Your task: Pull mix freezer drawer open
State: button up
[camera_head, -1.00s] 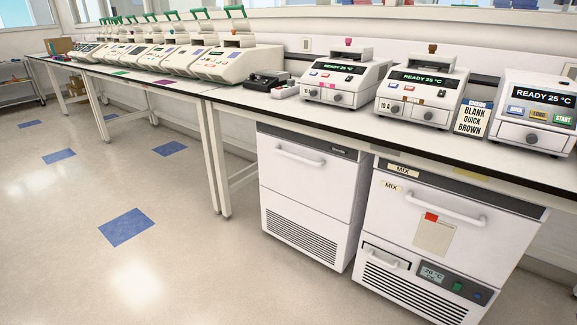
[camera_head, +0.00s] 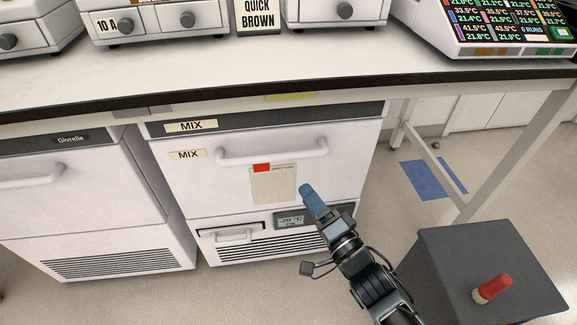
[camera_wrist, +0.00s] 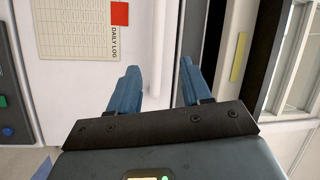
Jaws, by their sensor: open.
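The MIX freezer stands under the bench, its white drawer front (camera_head: 210,190) flush and shut, with two MIX labels. A white bar handle (camera_head: 275,150) runs across the drawer near its top. In the wrist view the handle (camera_wrist: 158,35) runs upright, seen in the gap between my fingers. My gripper (camera_head: 307,190) is open and empty, its blue fingertips in front of the drawer, below the handle's right end in the head view. It also shows in the wrist view (camera_wrist: 158,72). I cannot tell how far the fingertips are from the handle.
A second white freezer (camera_head: 80,200) stands close on the left. The bench edge (camera_head: 330,88) overhangs the drawer, with cyclers above. A small lower panel handle (camera_head: 235,237) and display (camera_head: 292,220) sit below the drawer. A bench leg (camera_head: 515,150) stands right; floor between is open.

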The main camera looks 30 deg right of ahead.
aim_at(277, 160)
jog(key=w+m, duration=0.1)
jog(key=w, duration=0.3)
jog(key=w+a+r+b, duration=0.1)
jog(key=w, duration=0.4)
jog(key=w+m+b, duration=0.1)
jog(key=w, duration=0.4)
jog(key=shift+w+a+r+m+t, duration=0.2)
jog(key=shift+w+a+m+t, duration=0.05)
jog(key=shift+a+m+t, duration=0.05)
grip_shut()
